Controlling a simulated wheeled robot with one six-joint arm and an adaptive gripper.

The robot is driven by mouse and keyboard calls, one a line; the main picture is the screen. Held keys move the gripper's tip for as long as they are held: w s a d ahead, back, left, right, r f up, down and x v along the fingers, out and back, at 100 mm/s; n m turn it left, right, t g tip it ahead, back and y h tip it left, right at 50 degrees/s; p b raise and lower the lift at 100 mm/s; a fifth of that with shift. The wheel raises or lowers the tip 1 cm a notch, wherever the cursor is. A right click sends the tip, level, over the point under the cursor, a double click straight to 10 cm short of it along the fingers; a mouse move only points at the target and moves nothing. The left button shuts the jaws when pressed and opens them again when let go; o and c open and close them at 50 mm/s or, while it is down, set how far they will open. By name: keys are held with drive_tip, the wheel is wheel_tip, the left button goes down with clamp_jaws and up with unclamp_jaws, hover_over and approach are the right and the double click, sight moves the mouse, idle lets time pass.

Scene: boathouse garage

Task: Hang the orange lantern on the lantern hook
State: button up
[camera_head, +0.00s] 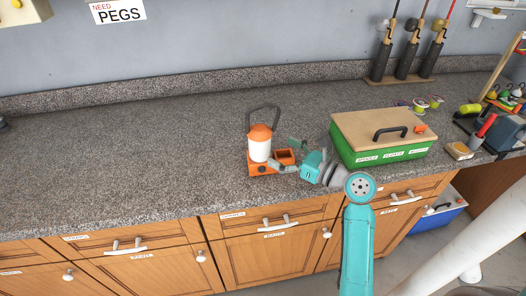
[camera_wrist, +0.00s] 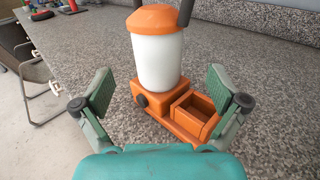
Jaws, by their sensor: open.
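The orange lantern (camera_head: 261,146) stands upright on the speckled counter, with an orange cap, a white body, a dark raised handle and an orange base with an open box at one side. My gripper (camera_head: 287,158) is at its right side in the head view. In the wrist view the lantern (camera_wrist: 157,62) is straight ahead, and my gripper (camera_wrist: 162,92) is open with its green pads spread to either side of the lantern's base. I cannot tell whether either pad touches it. I cannot make out the lantern hook in either view.
A green box with a wooden lid (camera_head: 380,137) stands close right of my gripper. Fishing rods in a holder (camera_head: 405,55) and small tackle items (camera_head: 490,110) are farther right. The counter left of the lantern (camera_head: 130,150) is clear. A "PEGS" sign (camera_head: 118,12) is on the wall.

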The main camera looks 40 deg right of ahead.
sight(269, 146)
drive_tip(key=shift+w+a, duration=0.25)
drive_tip(key=shift+w, duration=0.95)
drive_tip(key=shift+w+a, duration=0.25)
drive_tip(key=shift+w, duration=0.9)
drive_tip(key=shift+w+a, duration=0.25)
drive_tip(key=shift+w, duration=0.95)
drive_tip(key=c, duration=1.8)
wheel_tip(269, 146, up, 10)
drive_tip(key=shift+r, duration=0.1)
